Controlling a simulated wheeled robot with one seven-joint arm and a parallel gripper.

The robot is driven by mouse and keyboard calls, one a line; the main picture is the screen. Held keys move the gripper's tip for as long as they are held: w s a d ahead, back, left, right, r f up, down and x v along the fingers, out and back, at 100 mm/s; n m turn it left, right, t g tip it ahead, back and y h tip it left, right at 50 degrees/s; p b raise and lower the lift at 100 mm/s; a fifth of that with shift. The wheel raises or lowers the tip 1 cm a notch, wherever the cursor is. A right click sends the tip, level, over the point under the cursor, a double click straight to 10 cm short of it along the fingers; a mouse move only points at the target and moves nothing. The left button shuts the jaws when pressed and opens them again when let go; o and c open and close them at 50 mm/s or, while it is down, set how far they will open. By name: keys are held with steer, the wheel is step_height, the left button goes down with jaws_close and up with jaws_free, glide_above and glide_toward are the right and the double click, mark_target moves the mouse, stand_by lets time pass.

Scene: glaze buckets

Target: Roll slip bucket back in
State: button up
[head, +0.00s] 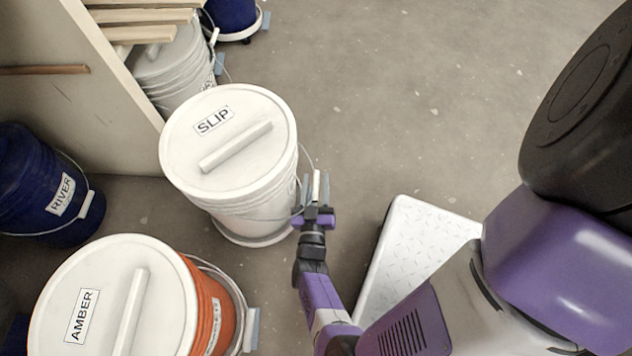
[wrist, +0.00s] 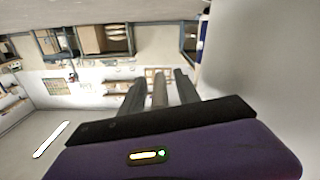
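The slip bucket (head: 228,150) is white, with a white lid labelled SLIP and a raised bar across it. It stands upright on a low round base on the floor, in front of the end of a pale panel. Its thin wire handle hangs on the right side, with a pale grip (head: 317,183). My gripper (head: 315,188) is at that grip, right of the bucket. In the wrist view the grip (wrist: 160,90) lies between my two fingers, with a narrow gap on each side. The bucket's wall (wrist: 260,70) fills the right side there.
An orange AMBER bucket (head: 210,305) with a white lid stands at the lower left. A blue RIVER bucket (head: 55,200) is at the left. Another pale bucket (head: 180,70) sits behind the panel (head: 100,110), under boards. The floor (head: 420,100) at upper right is clear.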

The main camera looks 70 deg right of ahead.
jaws_close()
steer(key=shift+r, duration=0.1)
stand_by(1.2)
